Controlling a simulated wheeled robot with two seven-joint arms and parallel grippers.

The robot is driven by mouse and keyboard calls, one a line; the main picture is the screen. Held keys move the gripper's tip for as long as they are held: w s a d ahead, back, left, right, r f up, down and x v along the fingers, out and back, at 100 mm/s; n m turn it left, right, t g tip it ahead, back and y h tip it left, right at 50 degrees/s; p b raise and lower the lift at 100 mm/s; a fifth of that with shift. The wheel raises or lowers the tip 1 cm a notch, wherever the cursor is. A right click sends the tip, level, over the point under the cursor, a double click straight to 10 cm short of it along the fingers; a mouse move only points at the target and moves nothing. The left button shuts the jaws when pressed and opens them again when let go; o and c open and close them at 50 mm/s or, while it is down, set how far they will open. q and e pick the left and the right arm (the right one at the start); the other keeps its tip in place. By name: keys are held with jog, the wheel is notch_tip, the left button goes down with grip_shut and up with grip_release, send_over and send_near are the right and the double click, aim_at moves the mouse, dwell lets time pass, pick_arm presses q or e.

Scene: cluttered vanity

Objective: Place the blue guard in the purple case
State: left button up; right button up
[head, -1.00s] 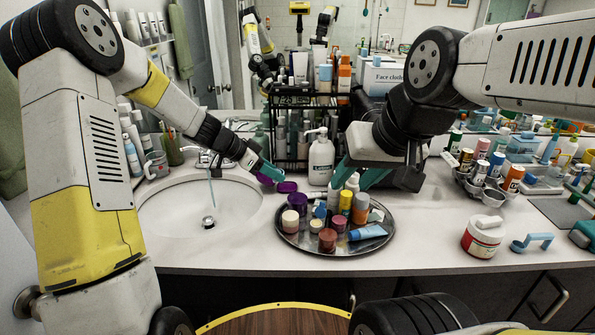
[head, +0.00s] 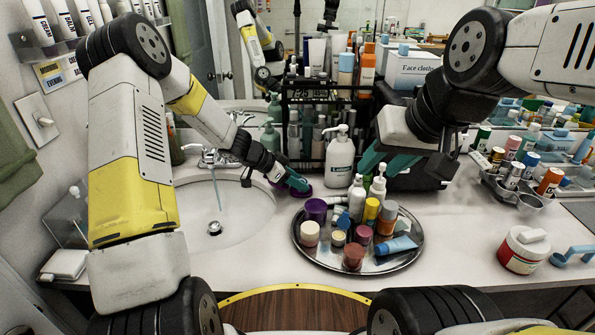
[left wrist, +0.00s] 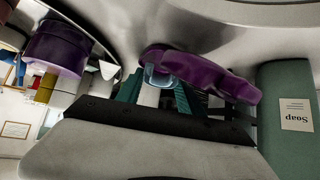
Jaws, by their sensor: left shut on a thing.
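The purple case (head: 305,192) lies open on the counter between the sink and the round tray, partly hidden by my left gripper. It also shows in the left wrist view (left wrist: 205,76) just beyond the fingers. My left gripper (head: 298,185) is at the case, its teal fingers shut on a small pale-blue, see-through piece, the blue guard (left wrist: 160,76). The guard overlaps the case's near edge in the wrist view; I cannot tell whether they touch. In the head view the guard is hidden. My right gripper (head: 378,170) is open and empty behind the tray.
The round metal tray (head: 300,245) holds several jars, bottles and a purple jar (head: 315,210). A white pump bottle (head: 340,160) stands behind the case, before a black rack. The sink (head: 235,215) is at left. The front counter is clear up to the red-and-white tub (head: 522,250).

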pick_arm(q)
jog(key=shift+f, duration=0.3)
jog(key=shift+s+f, duration=0.1)
jog(key=shift+f, duration=0.3)
jog(key=o, duration=1.4)
jog(key=shift+a+f, duration=0.15)
jog(key=shift+o, duration=0.2)
jog(key=shift+r, duration=0.45)
jog(key=v, duration=1.1)
jog(key=s+r+n+y, duration=0.3)
jog(key=s+r+n, duration=0.1)
jog(key=s+r, duration=0.95)
jog(key=s+a+r+n+t+y, duration=0.1)
jog(key=s+a+r+n, duration=0.2)
jog(key=s, duration=0.4)
jog(key=s+a+r+n+t+y, duration=0.1)
jog(key=s+a+r+n+y, duration=0.1)
jog(key=s+n, duration=0.3)
jog(key=s+a+r, duration=0.1)
jog(key=s, duration=0.1)
jog(key=shift+s+a+n+t, duration=0.25)
jog(key=shift+a+n+t, duration=0.05)
jog(key=shift+n, duration=0.1)
